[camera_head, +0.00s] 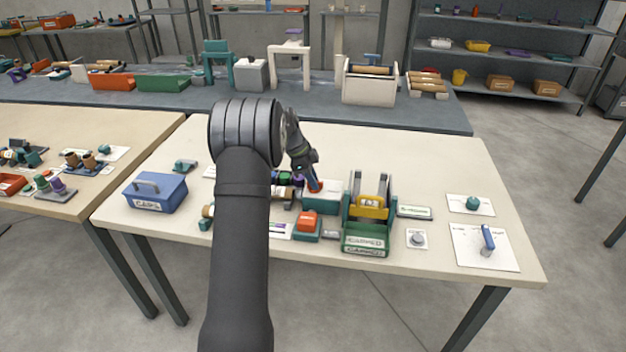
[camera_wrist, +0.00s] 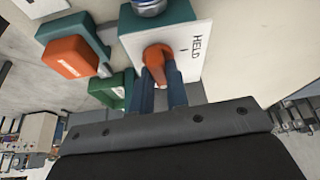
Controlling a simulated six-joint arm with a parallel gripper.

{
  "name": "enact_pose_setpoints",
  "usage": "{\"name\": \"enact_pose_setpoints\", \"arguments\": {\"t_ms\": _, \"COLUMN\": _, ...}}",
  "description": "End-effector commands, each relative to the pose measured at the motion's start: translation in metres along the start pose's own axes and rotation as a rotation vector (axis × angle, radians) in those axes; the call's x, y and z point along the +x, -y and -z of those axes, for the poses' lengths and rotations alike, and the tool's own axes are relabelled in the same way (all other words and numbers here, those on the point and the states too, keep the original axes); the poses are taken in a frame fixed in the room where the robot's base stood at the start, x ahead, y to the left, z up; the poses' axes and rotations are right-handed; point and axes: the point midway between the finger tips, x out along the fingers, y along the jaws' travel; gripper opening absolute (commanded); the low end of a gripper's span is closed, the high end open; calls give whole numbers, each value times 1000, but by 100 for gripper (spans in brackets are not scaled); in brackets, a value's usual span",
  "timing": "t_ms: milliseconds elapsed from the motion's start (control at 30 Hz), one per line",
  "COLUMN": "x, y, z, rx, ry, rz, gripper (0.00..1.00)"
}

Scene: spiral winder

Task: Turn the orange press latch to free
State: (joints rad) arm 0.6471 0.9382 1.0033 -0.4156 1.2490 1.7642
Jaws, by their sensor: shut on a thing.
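The handle points toward my gripper, away from the plate's far edge. In the head view my gripper (camera_head: 314,184) reaches down at the middle of the table, and only a small orange-red bit shows there. The fingers partly hide the latch's sides.
An orange-topped teal block (camera_head: 307,221) stands close by, in front of the latch. A green holder (camera_head: 366,240) with a yellow piece stands to its right. A blue box (camera_head: 156,193) is at the left. Plates with a teal knob and a blue lever (camera_head: 488,240) lie right.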

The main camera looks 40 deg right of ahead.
Motion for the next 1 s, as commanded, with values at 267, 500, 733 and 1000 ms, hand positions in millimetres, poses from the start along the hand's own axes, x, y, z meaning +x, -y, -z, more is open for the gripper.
{"name": "enact_pose_setpoints", "arguments": {"t_ms": 267, "x": 0, "y": 1, "z": -1, "rx": 80, "ry": 1, "rz": -33, "gripper": 0}}
{"name": "enact_pose_setpoints", "arguments": {"t_ms": 500, "x": 0, "y": 0, "z": -1, "rx": 96, "ry": 2, "rz": -40, "gripper": 0}}
{"name": "enact_pose_setpoints", "arguments": {"t_ms": 733, "x": 0, "y": 1, "z": -1, "rx": 96, "ry": 2, "rz": -40, "gripper": 0}}
{"name": "enact_pose_setpoints", "arguments": {"t_ms": 1000, "x": 0, "y": 1, "z": 0, "rx": 96, "ry": 2, "rz": -39, "gripper": 36}}
